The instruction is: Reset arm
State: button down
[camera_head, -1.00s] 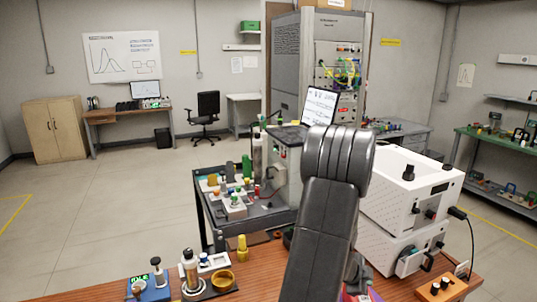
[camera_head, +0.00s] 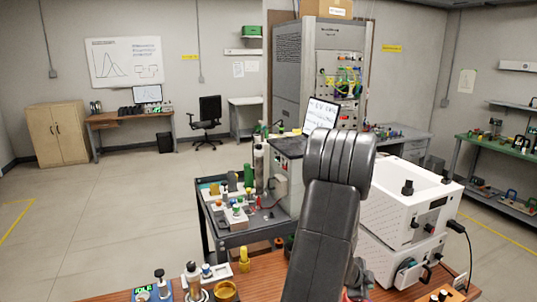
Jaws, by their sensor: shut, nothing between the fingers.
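My dark grey arm (camera_head: 325,230) rises from the bottom centre of the view, with its thick ribbed joint at the top. Its far end bends down behind the upper link. My gripper is not visible; the arm and the bottom edge hide that area. The arm stands in front of the wooden bench (camera_head: 268,272) and covers part of it.
A white box-shaped instrument (camera_head: 405,235) stands close to the right of my arm. A dark cart (camera_head: 240,232) with bottles stands behind. The floor at left is clear.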

jog(key=shift+f, duration=0.15)
notch_tip(320, 180, down, 5)
jog(key=b, duration=0.6)
jog(key=shift+f, duration=0.15)
jog(key=shift+p, duration=0.9)
jog(key=shift+r+p, duration=0.25)
jog(key=shift+p, duration=0.15)
